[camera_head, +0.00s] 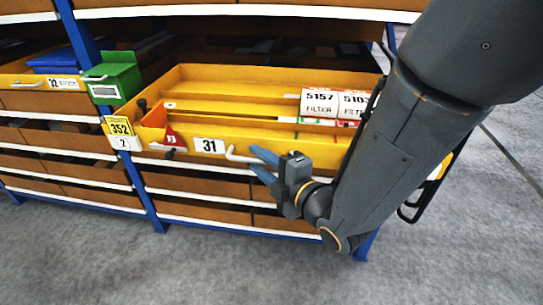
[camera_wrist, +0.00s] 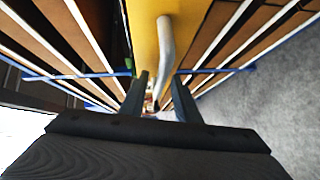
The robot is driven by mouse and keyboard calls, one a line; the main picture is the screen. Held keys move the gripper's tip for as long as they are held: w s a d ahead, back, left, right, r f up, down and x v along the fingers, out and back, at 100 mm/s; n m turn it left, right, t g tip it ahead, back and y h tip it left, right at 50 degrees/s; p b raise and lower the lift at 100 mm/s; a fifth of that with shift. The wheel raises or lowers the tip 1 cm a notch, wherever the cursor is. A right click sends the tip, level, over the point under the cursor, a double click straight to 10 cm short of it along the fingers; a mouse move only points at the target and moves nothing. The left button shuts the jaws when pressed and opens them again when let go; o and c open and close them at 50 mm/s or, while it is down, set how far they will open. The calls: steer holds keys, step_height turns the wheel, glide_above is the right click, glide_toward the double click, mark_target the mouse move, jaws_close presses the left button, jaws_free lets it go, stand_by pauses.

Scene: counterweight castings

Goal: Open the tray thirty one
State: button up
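The yellow tray (camera_head: 322,152) with a white "31" label (camera_head: 209,146) sits in the rack, its inside visible from above. A pale bar handle (camera_head: 238,157) is on its front, right of the label. In the wrist view the handle (camera_wrist: 166,45) runs down the yellow front towards my fingers. My gripper (camera_head: 262,163) is at the handle's right end, its two blue fingers apart. In the wrist view the fingers of my gripper (camera_wrist: 160,92) stand on either side of the handle's line. Whether they touch it is unclear. My arm hides the tray's right end.
White filter boxes (camera_head: 318,103) lie in the tray. A red tag (camera_head: 173,138) is at its front left. A green box (camera_head: 112,77) and a yellow "352" sign (camera_head: 119,127) sit at the blue post (camera_head: 140,180). Tray 32 (camera_head: 18,80) is left. Grey floor (camera_head: 200,270) in front is clear.

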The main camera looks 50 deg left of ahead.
steer(key=d+b, duration=0.2)
steer(key=d, duration=0.5)
steer(key=shift+r, duration=0.45)
